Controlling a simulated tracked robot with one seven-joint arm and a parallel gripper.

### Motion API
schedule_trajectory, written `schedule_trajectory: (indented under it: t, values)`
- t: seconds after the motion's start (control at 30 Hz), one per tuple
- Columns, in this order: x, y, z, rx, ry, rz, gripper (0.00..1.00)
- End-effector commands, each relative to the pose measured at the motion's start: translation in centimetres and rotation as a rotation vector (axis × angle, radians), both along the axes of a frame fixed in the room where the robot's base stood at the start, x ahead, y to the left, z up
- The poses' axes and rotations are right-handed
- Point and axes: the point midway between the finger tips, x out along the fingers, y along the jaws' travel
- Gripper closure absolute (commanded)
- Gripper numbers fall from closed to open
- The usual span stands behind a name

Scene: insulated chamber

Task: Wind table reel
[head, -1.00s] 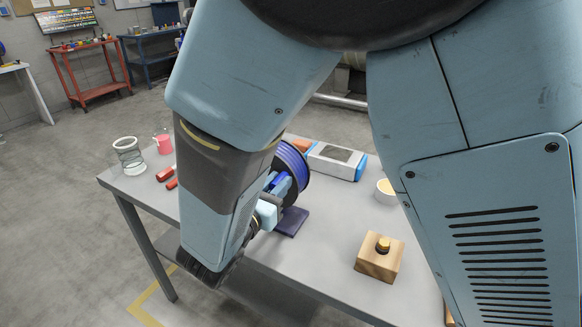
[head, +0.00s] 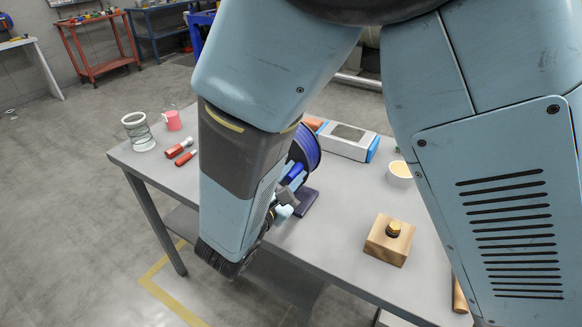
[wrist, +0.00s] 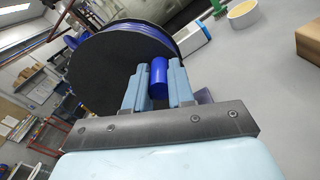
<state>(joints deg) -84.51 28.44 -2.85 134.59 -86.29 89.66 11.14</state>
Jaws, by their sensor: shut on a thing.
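The table reel has a dark round flange with blue line wound behind it; it stands on the grey table, and in the head view the reel (head: 309,146) is partly hidden behind my arm. In the wrist view the reel (wrist: 122,66) fills the upper left. Its blue crank handle (wrist: 159,77) sits between the two light blue fingers of my gripper (wrist: 158,82), which is shut on it. In the head view my gripper (head: 287,204) is at the reel's near side, mostly hidden by my forearm. A dark purple base or block (head: 306,200) lies beside the reel.
The tabletop between reel and block is clear.

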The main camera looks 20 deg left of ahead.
Motion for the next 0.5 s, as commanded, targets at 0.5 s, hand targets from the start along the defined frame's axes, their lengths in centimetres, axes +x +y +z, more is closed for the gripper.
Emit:
schedule_trajectory:
  t: [0.5]
  values:
    - [0.02, -0.07, -0.06, 0.009, -0.003, -0.002, 0.71]
